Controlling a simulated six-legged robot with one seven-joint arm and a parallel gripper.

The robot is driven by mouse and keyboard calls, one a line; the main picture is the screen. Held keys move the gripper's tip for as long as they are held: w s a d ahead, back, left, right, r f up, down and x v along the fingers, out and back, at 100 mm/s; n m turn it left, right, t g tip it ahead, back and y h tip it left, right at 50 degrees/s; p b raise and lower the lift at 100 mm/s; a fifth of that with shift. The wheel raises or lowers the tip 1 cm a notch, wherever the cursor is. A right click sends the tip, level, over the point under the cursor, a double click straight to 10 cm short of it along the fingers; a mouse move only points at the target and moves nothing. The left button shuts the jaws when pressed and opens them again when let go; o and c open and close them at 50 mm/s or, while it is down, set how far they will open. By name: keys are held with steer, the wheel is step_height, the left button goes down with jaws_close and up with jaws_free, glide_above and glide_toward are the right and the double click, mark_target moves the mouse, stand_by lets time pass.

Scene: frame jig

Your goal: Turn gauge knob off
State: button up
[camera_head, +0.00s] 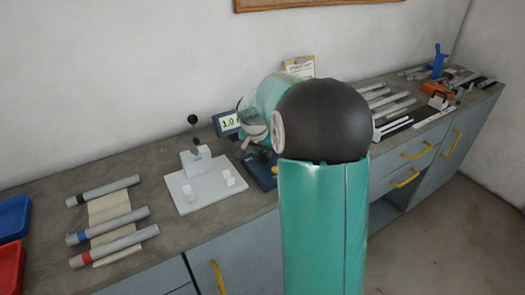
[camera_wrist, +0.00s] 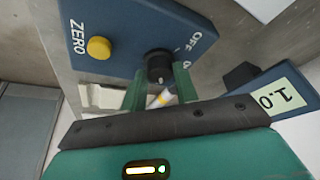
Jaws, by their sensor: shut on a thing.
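The gauge is a blue box (camera_wrist: 125,30) with a yellow ZERO button (camera_wrist: 98,47) and a black knob (camera_wrist: 160,62) beside an OFF label, seen in the wrist view. My gripper (camera_wrist: 161,80) has its two green fingers on either side of the knob and is shut on it. The knob's exact pointer direction is hard to tell. A display (camera_wrist: 275,100) reads 1.0; it also shows in the head view (camera_head: 229,121). In the head view my arm hides the knob and most of the gauge; part of its blue base (camera_head: 260,172) shows.
A white fixture plate (camera_head: 205,188) with small blocks and a black-knobbed post stands left of the gauge. Several grey tubes (camera_head: 108,226) lie farther left, near blue (camera_head: 14,218) and red trays (camera_head: 10,268). More tubes and tools lie on the bench at right.

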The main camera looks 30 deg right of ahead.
steer(key=shift+n, duration=0.4)
steer(key=n, duration=0.1)
steer(key=n+t+y, duration=0.1)
steer(key=n, duration=0.1)
steer(key=n+y, duration=0.1)
steer(key=n, duration=0.1)
steer(key=shift+s+d, duration=0.2)
steer(key=shift+d, duration=0.05)
steer(key=n+y, duration=0.1)
steer(key=n, duration=0.2)
steer(key=n+t+y, duration=0.1)
steer(key=n, duration=0.2)
steer(key=shift+d+n, duration=0.2)
steer(key=shift+n, duration=0.1)
steer(key=n+y, duration=0.1)
steer(key=n, duration=0.1)
steer(key=n+y, duration=0.1)
steer(key=n, duration=0.2)
steer(key=shift+w+d+n+g, duration=0.1)
steer(key=shift+d+n+g, duration=0.1)
steer(key=shift+n+g, duration=0.15)
steer(key=n+g+y, duration=0.1)
steer(key=n, duration=0.1)
steer(key=n+g, duration=0.1)
steer(key=n, duration=0.2)
steer(key=shift+w+d+n+y, duration=0.1)
steer(key=shift+d+n+y, duration=0.05)
steer(key=shift+n+y, duration=0.25)
steer(key=o, duration=1)
steer(key=shift+c, duration=0.2)
